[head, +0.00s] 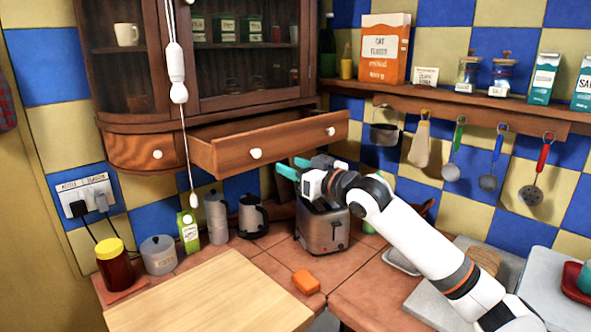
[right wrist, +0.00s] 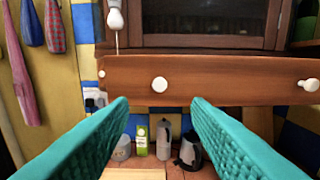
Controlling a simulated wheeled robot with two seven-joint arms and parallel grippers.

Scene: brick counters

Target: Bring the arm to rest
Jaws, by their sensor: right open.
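My right gripper (head: 287,168) is open and empty, with teal fingers, in the head view. Its arm reaches in from the lower right and is extended over the toaster (head: 322,230). The fingers point left, just below the pulled-out wooden drawer (head: 290,143). In the right wrist view both teal fingers (right wrist: 157,108) are spread wide, and the drawer front (right wrist: 225,82) with white knobs lies beyond them. Nothing is between the fingers. I cannot tell whether the gripper touches the drawer. My left gripper is in neither view.
A white pull cord (head: 177,75) hangs before the glazed cabinet. A wooden board (head: 215,295), an orange sponge-like block (head: 305,282), a yellow-lidded jar (head: 113,264) and a kettle (head: 252,217) are on the counter. Utensils hang under the right shelf (head: 450,101). Some brick counter around the orange block is clear.

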